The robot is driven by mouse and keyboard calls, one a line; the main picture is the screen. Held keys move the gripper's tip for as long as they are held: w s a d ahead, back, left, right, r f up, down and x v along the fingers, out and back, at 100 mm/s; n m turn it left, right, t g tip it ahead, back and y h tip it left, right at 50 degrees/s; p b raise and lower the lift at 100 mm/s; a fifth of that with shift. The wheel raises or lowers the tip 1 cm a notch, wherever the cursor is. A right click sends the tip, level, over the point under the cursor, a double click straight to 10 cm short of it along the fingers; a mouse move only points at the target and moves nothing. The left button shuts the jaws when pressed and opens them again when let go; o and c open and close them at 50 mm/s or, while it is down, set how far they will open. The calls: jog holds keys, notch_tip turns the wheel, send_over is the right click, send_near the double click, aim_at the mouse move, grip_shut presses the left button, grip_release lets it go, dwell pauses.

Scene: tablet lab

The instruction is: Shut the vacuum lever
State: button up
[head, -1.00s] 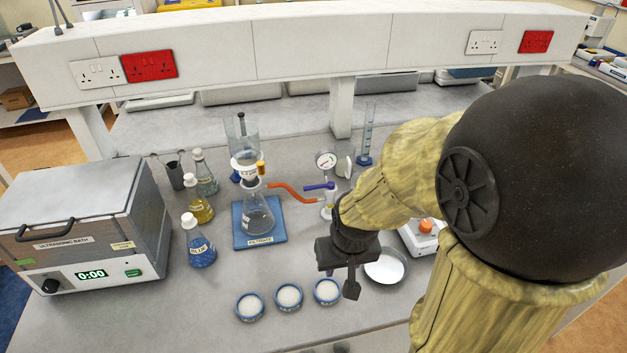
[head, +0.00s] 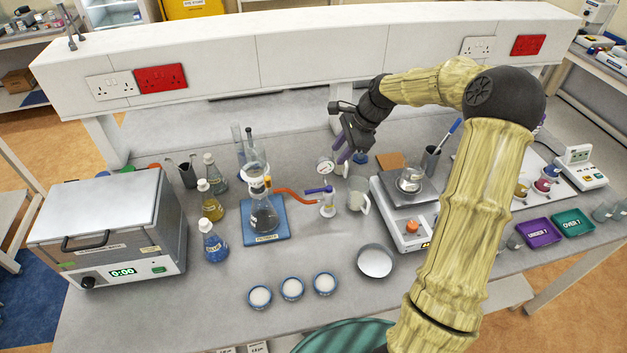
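The vacuum lever (head: 317,190) is a small blue-purple bar on top of a white upright valve (head: 328,206). It lies roughly level, pointing left across the end of the orange hose (head: 290,193). The hose runs from the flask (head: 265,215) on the blue filtrate mat (head: 276,237). My gripper (head: 346,152) is raised above and behind the lever, slightly to its right, pointing down and apart from it. Its fingers are small and dark, and whether they are open is unclear. I see nothing held in it.
A round gauge (head: 325,165) stands behind the valve, close below my gripper. A white mug (head: 358,196) is right of the valve, and a balance (head: 402,222) stands farther right. White-filled dishes (head: 292,288) and a bowl (head: 375,262) are in front.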

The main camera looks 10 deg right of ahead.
jog(key=shift+f, duration=0.15)
jog(key=p, duration=0.6)
send_near(314, 191)
jog(key=x, duration=0.4)
jog(key=a+x, duration=0.1)
jog(key=x, duration=0.3)
jog(key=shift+w, duration=0.2)
jog(key=shift+c, duration=0.2)
grip_shut()
